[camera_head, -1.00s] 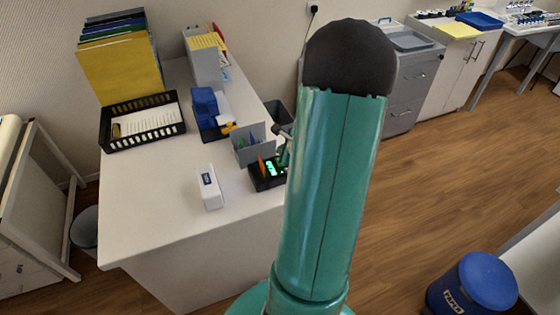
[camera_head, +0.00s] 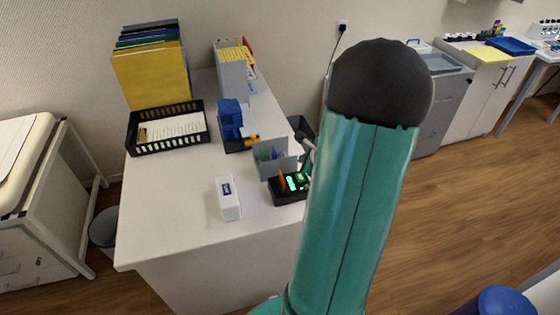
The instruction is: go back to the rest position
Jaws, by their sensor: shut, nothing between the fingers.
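My gripper is not visible in the head view; my own green arm link with its dark rounded end fills the middle right and hides what is behind it. A small dark grey piece (camera_head: 307,142) shows at the link's left edge above the desk. I cannot tell what it is.
A white desk (camera_head: 170,215) stands left of my arm. It holds a black tray (camera_head: 165,143) with paper, upright folders (camera_head: 152,75), a white box-like item (camera_head: 228,198) and a black device (camera_head: 287,190) with a green display. A blue-topped bin (camera_head: 503,302) is at the lower right. Wooden floor lies open at right.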

